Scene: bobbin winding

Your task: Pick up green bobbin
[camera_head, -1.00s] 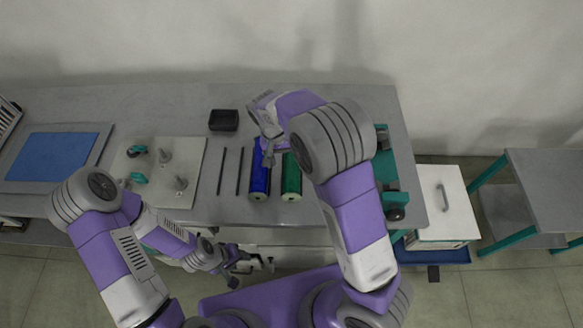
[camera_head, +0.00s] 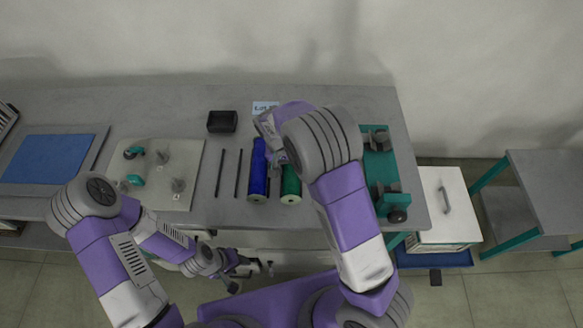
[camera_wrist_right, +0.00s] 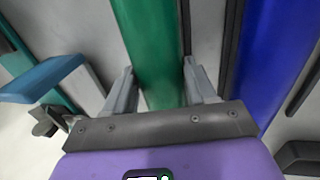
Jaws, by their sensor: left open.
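The green bobbin (camera_head: 291,183) lies on the table to the right of the blue bobbin (camera_head: 258,178); my right arm hides its far end in the head view. In the right wrist view the green bobbin (camera_wrist_right: 152,50) runs between the fingers of my right gripper (camera_wrist_right: 160,78). These fingers are apart, one along each side of it, with a narrow gap on the right side. In the head view my right gripper (camera_head: 275,152) is over the bobbins, partly hidden by its own arm. My left gripper (camera_head: 240,264) is open and empty, low in front of the table.
Two dark rods (camera_head: 230,174) lie left of the blue bobbin. A pale plate (camera_head: 187,151) with pegs stands further left, and a black box (camera_head: 222,121) behind. A teal fixture (camera_head: 379,168) is at the right. A small label (camera_head: 264,107) lies at the back.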

